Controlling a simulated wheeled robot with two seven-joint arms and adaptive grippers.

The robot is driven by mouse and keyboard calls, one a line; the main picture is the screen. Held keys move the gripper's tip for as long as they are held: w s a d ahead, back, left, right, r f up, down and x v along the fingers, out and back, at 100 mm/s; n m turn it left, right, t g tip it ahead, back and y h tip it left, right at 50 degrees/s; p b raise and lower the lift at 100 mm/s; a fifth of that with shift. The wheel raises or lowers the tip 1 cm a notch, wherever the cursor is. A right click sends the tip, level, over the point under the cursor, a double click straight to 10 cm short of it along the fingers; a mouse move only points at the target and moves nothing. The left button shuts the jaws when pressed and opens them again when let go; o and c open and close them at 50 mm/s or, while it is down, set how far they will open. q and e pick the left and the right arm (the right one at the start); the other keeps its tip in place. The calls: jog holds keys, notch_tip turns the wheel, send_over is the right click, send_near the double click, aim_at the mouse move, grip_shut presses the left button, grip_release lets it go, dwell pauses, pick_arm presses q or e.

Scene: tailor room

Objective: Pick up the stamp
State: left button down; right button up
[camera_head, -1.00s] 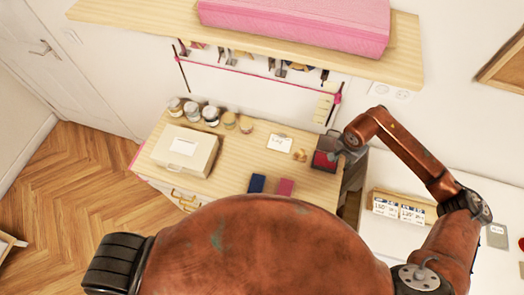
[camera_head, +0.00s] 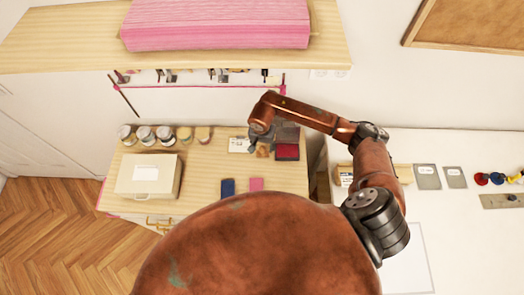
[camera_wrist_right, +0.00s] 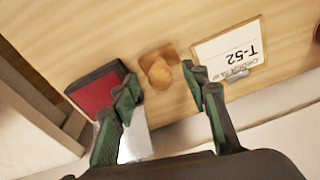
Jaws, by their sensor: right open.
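The stamp (camera_wrist_right: 160,71) is a small wooden piece with a round knob on a flat base, standing on the wooden desk. In the head view the stamp (camera_head: 263,150) is partly covered by my right arm's end. My right gripper (camera_wrist_right: 160,84) is open and empty in the wrist view. Its two dark fingers with green pads lie to either side of the stamp in the picture, apart from it. In the head view my right gripper (camera_head: 262,139) hangs over the stamp's spot, its fingers hard to make out. My left gripper is not in view.
A red ink pad (camera_wrist_right: 95,90) lies left of the stamp and a card marked T-52 (camera_wrist_right: 228,50) lies right of it in the wrist view. Several jars (camera_head: 165,134), a beige box (camera_head: 147,176), and blue (camera_head: 228,187) and pink (camera_head: 256,184) items sit on the desk.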

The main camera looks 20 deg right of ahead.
jog(key=shift+w+f, duration=0.1)
jog(key=shift+f, duration=0.85)
grip_shut()
